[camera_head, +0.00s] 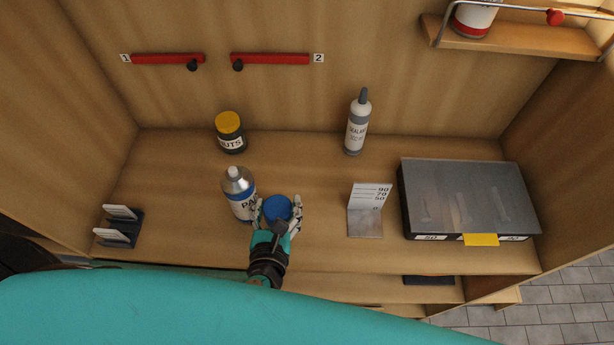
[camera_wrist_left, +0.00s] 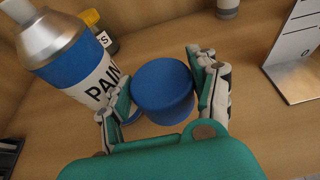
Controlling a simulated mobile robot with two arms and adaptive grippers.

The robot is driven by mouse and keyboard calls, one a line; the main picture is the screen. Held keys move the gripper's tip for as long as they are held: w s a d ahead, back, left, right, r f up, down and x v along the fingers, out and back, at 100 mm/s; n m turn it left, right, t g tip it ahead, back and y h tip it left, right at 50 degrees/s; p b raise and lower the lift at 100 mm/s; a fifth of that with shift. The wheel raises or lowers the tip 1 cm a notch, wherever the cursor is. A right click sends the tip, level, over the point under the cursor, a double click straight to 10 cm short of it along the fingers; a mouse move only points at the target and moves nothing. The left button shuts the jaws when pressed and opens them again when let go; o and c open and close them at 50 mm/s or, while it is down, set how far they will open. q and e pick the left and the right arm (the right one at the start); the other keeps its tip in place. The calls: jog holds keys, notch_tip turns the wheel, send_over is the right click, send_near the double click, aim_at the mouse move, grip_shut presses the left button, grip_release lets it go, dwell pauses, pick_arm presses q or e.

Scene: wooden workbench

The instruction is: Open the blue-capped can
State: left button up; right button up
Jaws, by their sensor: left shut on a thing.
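The paint can (camera_head: 240,199) is silver with a blue band and a white label, and stands upright on the bench. Its bare silver domed top shows, with no cap on it; it also shows at the left of the left wrist view (camera_wrist_left: 80,62). My left gripper (camera_head: 280,207) is beside the can, to its right, with its fingers shut on the blue cap (camera_head: 277,208). In the left wrist view the blue cap (camera_wrist_left: 162,90) sits between the two fingers, apart from the can's top. I cannot tell its height above the bench. My right gripper is not in view.
A yellow-lidded nuts jar (camera_head: 230,137) stands behind the can. A sealant bottle (camera_head: 357,125) stands at the back, a number card (camera_head: 367,215) right of my gripper, and a grey-lidded case (camera_head: 470,195) farther right. A small rack (camera_head: 120,228) is at left. The bench between can and rack is clear.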

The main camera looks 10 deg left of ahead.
pick_arm(q)
jog(key=w, duration=0.1)
jog(key=w+d, duration=0.1)
jog(key=w, duration=0.3)
jog(key=shift+d+f, duration=0.2)
jog(key=shift+d, duration=0.15)
send_over(304, 192)
jog(key=shift+w+f+b, duration=0.1)
jog(key=shift+f+b, duration=0.3)
jog(key=shift+b, duration=0.05)
notch_tip(304, 192, down, 3)
jog(key=b, duration=0.3)
jog(key=shift+f, duration=0.2)
jog(key=shift+f+b, duration=0.15)
jog(key=shift+b, duration=0.15)
jog(key=o, duration=0.8)
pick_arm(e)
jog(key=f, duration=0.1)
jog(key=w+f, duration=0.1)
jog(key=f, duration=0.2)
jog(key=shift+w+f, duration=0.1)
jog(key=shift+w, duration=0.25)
